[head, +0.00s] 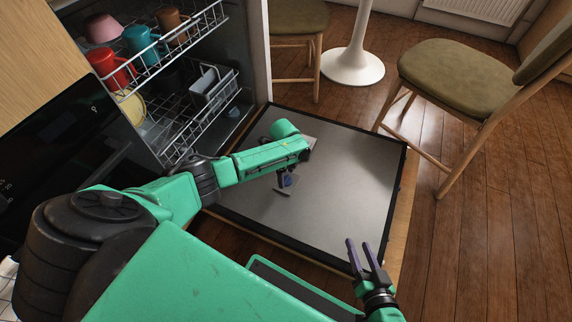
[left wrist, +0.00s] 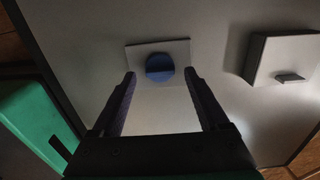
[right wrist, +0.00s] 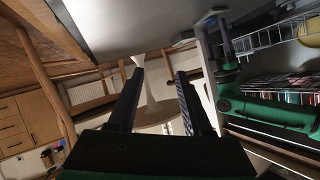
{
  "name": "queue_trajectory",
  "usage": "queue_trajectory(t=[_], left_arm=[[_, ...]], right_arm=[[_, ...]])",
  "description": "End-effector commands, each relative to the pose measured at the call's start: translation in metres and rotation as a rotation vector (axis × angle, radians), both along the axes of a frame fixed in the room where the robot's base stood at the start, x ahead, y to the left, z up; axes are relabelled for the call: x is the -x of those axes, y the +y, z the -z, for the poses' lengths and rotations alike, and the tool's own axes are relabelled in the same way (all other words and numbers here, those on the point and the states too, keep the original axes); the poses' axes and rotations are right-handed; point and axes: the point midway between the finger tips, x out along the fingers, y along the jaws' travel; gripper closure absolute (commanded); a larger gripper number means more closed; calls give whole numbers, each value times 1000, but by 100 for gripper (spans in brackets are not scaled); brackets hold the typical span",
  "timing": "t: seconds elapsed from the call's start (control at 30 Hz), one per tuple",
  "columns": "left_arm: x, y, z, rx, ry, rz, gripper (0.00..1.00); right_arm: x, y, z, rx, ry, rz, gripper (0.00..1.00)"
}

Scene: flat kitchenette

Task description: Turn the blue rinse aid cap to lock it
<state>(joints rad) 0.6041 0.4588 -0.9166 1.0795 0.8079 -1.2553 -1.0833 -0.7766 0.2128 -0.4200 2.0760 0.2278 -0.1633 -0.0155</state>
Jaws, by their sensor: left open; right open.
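The round blue rinse aid cap (left wrist: 160,68) sits on a light square plate (left wrist: 183,47) on the inner face of the open dishwasher door (head: 350,165). A raised ridge crosses the cap roughly sideways in the left wrist view. My left gripper (head: 287,182) is low over the door with its fingers open. In the left wrist view the cap appears between and just beyond the fingertips; I cannot tell whether they touch it. In the head view the arm and gripper largely hide the cap. My right gripper (head: 359,242) is open and empty above the door's near right corner.
A raised light box with a small tab (left wrist: 285,58) stands on the door beside the cap. Racks with cups, including a red mug (head: 110,68), are at the upper left. A chair (head: 455,80) stands beyond the door.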

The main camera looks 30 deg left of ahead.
Motion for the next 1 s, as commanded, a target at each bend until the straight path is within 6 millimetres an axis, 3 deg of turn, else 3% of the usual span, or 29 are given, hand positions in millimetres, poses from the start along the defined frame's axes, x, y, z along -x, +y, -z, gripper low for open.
queue_trajectory(t=[0.1,0.2,0.43,0.6,0.8,1.0], left_arm=[[0,1,-31,0,-3,1,22],[0,2,-55,0,-2,0,22],[0,3,-94,0,-2,1,22],[0,3,-123,1,-3,1,22],[0,3,-137,1,-2,2,22],[0,3,-137,1,-2,2,22]], right_arm=[[-1,-2,-27,17,13,-13,50],[-5,-11,-38,83,88,-32,50],[-2,-47,-52,250,298,-61,50],[10,-77,-67,356,456,-62,50],[23,-97,-75,415,558,-56,50],[24,-98,-74,419,568,-57,50]])
